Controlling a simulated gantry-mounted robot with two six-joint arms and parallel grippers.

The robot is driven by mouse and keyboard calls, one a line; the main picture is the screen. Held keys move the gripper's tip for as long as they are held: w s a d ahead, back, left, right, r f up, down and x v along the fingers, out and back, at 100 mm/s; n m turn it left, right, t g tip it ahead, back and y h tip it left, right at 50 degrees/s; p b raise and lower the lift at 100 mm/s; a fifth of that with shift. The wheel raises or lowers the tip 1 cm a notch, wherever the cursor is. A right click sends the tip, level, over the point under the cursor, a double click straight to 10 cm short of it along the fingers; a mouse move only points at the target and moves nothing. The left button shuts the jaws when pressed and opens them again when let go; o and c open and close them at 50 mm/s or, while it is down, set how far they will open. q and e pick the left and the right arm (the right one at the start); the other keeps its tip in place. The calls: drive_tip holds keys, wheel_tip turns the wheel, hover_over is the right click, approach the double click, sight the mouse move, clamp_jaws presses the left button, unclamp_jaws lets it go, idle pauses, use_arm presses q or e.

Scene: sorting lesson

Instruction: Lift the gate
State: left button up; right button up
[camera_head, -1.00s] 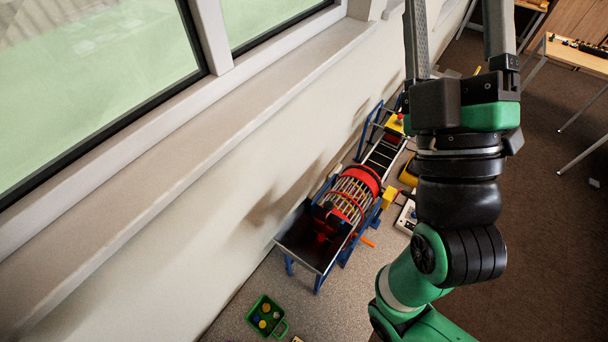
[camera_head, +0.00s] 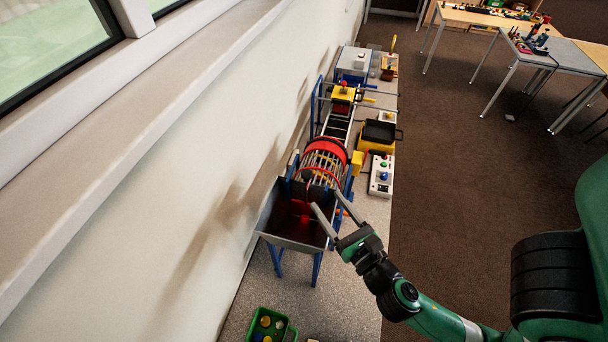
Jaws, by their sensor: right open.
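The sorting machine stands along the wall, with a red-ringed barred drum (camera_head: 325,163) in a blue frame and a grey metal bin (camera_head: 285,238) at its near end. A red part (camera_head: 301,206) shows inside the bin. A small orange handle (camera_head: 340,212) shows at the right of the bin, close to my fingers. I cannot tell for certain which part is the gate. My right gripper (camera_head: 328,200) is open and empty, with its two fingers apart over the bin's right far corner. Whether they touch anything is unclear. My left gripper is out of view.
Behind the drum are a yellow block with a red knob (camera_head: 343,92) and a blue-and-white box (camera_head: 353,62). A button panel (camera_head: 381,175) and a black-and-yellow tray (camera_head: 379,133) stand to the right. A green crate (camera_head: 268,325) is in front.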

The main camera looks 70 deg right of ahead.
sight(307, 173)
drive_tip(key=p+x, duration=0.3)
drive_tip(key=x, duration=0.7)
drive_tip(key=shift+r, duration=0.2)
drive_tip(key=shift+w+d+f, duration=0.1)
drive_tip(key=shift+w+d, duration=0.25)
drive_tip(key=shift+w, duration=0.05)
clamp_jaws()
idle(0.6)
